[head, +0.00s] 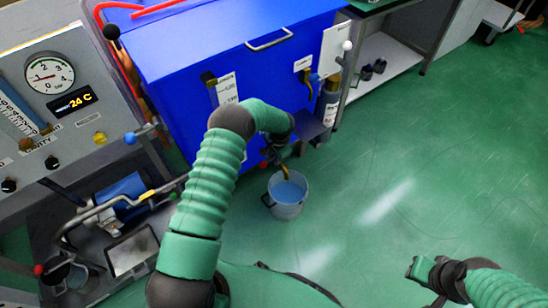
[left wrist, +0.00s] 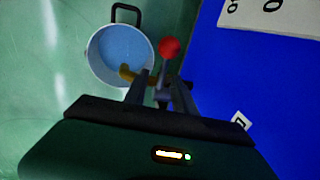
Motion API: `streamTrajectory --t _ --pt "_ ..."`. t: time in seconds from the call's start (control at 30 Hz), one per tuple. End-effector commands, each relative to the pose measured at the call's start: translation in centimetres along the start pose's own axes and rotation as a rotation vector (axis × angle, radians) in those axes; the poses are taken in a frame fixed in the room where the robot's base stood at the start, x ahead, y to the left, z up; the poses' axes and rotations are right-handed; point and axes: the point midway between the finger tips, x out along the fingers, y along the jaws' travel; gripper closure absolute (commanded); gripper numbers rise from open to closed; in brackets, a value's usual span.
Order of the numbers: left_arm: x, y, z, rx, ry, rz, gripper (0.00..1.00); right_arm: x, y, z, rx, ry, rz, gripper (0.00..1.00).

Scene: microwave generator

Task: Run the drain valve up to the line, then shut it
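A grey bucket (head: 287,208) stands on the floor below the drain at the blue cabinet's corner. Pale blue liquid (head: 287,191) fills much of it; I cannot make out a line on its wall. A brass spout (head: 285,172) points down over the bucket, and shows in the left wrist view (left wrist: 130,73). The red-knobbed drain valve lever (left wrist: 169,47) sits between the fingers of my left gripper (left wrist: 163,82), which look closed around its stem. In the head view my left arm partly hides the valve. My right gripper (head: 424,268) is away at lower right, empty.
A grey panel (head: 95,115) with a gauge (head: 50,73) and a 24 C display (head: 73,102) is at left. Green floor (head: 400,180) is clear on the right.

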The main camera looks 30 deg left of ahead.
Motion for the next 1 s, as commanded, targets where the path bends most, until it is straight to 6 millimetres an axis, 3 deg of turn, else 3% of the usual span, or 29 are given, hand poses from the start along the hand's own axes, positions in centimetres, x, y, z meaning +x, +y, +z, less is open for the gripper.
streamTrajectory --t 0.1,0.33,1.0 --pt "-0.03 -0.03 0.02 -0.001 0.0 0.0 0.7 -0.04 -0.01 -0.01 0.0 0.0 0.0 0.76" --pt "-0.05 -0.04 0.02 0.0 0.0 0.0 1.0 -0.04 -0.01 -0.01 0.0 0.0 0.0 0.76" --pt "-0.18 -0.04 -0.09 -0.001 0.002 -0.001 1.0 -0.05 -0.01 -0.01 0.0 0.0 0.0 0.76"
